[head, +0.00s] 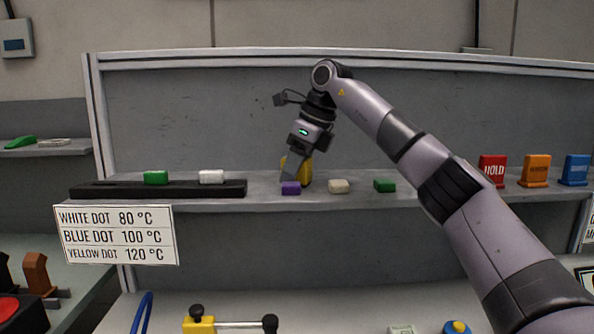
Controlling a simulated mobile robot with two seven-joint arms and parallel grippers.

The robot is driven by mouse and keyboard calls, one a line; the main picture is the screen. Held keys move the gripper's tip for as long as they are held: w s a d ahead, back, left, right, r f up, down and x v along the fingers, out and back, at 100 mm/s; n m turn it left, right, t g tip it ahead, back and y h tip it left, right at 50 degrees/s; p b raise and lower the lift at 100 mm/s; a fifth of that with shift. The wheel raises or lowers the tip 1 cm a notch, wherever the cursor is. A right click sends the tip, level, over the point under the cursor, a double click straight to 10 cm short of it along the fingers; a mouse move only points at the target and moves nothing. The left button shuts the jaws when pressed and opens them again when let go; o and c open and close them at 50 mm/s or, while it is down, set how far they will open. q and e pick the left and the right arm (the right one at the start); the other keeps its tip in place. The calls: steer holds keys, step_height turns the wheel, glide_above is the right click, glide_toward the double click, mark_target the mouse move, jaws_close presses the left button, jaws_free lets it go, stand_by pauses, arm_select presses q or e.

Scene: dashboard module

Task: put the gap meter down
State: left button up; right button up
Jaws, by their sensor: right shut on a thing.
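My right gripper (292,170) points down at the shelf in the middle of the view. It is shut on a yellow thing, which I take to be the gap meter (305,171). The gap meter is partly hidden behind the fingers. It is at the shelf, behind a purple block (291,188); whether its base touches the shelf I cannot tell. My left gripper is out of view.
A black rail (120,190) on the shelf bears a green block (155,177) and a white block (211,176). A cream block (339,186) and a green block (384,185) lie right of the gripper. Red, orange and blue tags stand at the right.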

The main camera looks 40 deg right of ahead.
steer(key=shift+r, duration=5)
steer(key=shift+r, duration=0.1)
steer(key=shift+s, duration=0.1)
